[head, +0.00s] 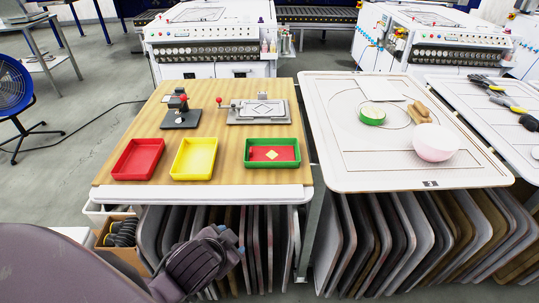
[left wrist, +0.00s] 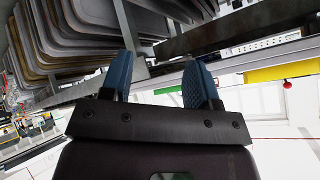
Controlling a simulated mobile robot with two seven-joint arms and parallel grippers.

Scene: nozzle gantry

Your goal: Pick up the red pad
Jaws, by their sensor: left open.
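My left gripper (head: 229,236) is low in front of the table's front edge, below and apart from the tray. In the left wrist view its two blue fingertips (left wrist: 160,80) are spread apart with nothing between them. The pad cannot be made out in the left wrist view. My right gripper is not in view.
A red tray (head: 138,158) and a yellow tray (head: 194,158) stand left of the green one. Behind them are a small black press (head: 180,115) and a grey metal fixture (head: 259,110). Several boards (head: 345,240) stand upright below. A white table (head: 400,172) is at right.

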